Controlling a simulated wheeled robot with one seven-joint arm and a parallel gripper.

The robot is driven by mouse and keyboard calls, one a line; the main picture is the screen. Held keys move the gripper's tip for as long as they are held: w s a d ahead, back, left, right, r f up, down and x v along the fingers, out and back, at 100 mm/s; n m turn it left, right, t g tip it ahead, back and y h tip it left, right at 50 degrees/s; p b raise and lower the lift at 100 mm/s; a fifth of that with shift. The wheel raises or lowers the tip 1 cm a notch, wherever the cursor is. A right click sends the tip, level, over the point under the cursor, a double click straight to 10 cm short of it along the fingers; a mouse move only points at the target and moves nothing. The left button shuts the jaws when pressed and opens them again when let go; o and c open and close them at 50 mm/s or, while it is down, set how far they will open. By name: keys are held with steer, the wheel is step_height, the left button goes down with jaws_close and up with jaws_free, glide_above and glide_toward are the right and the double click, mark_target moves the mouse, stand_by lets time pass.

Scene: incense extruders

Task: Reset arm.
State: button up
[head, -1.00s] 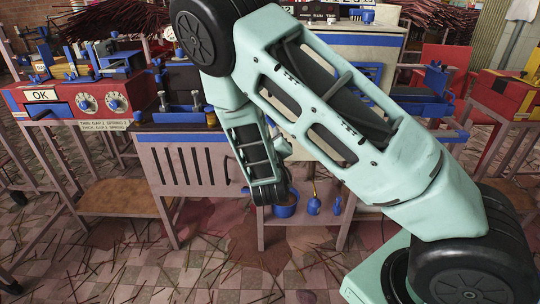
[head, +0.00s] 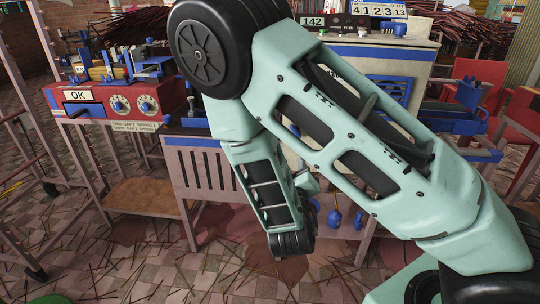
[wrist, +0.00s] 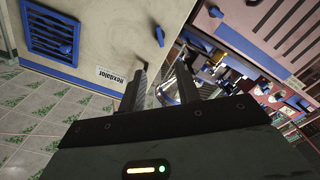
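My mint-green arm crosses the head view from the lower right, bends at the top and folds down in the middle. The gripper's fingers are hidden there behind my own arm. In the wrist view, my gripper (wrist: 165,88) shows two dark fingers standing apart with a clear gap. Nothing is held between them. Beyond the fingers are a pale cabinet (wrist: 118,40) with a blue vent and a machine front with blue parts.
A red machine (head: 110,105) marked OK stands at the left. A pale slotted bench (head: 200,172) is behind my forearm. A machine with number displays (head: 375,50) stands behind my arm. Red chairs (head: 478,75) are at the right. Tiled floor (head: 150,255) with scattered sticks lies in front.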

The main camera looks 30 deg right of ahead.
steer(key=a+f+m+g+y, duration=0.1)
steer(key=a+f+g+y, duration=0.1)
steer(key=a+y, duration=0.25)
steer(key=a+f+g+y, duration=0.2)
steer(key=a+g+y, duration=0.1)
steer(key=a, duration=0.3)
steer(key=s+a+r+n+g+y, duration=0.35)
steer(key=s+a+g+y, duration=0.25)
steer(key=s+a, duration=0.55)
steer(key=s+d+r+n+g+h, duration=0.2)
steer(key=s+r, duration=0.2)
steer(key=s, duration=0.3)
steer(key=s+d+r+n+g+h, duration=0.1)
steer(key=s+d+r+n+g, duration=0.1)
steer(key=s+r, duration=0.3)
step_height(320, 180, up, 17)
steer(key=p, duration=1.9)
steer(key=shift+s+a+f, duration=0.15)
steer(key=shift+s+a, duration=0.25)
steer(key=shift+s, duration=0.05)
